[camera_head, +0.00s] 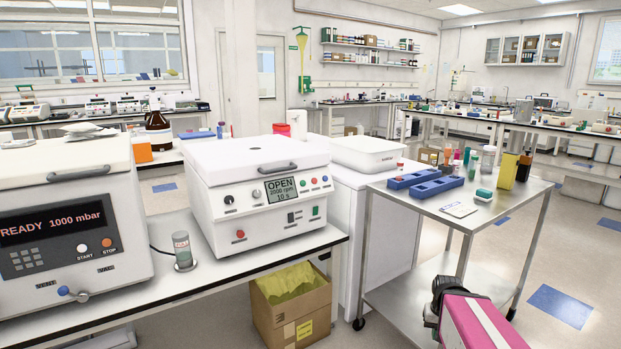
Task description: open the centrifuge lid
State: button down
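The centrifuge (262,215) is a white box-shaped machine on the bench at left of centre. Its display reads "OPEN 2000 rpm 10 s". Its white lid (252,152) lies flat over the top and looks down. A grey handle (276,168) sits on the lid's front edge, above the display. Knobs and coloured buttons are on the front panel. Part of my arm, pink and white with a black joint, shows at the lower right, well apart from the centrifuge. My gripper itself cannot be seen.
A cardboard box (291,312) is on the floor in front. A metal cart (415,226) with blue racks and bottles stands right.

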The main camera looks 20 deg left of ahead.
aim_at(225, 162)
jog(key=u, duration=1.35)
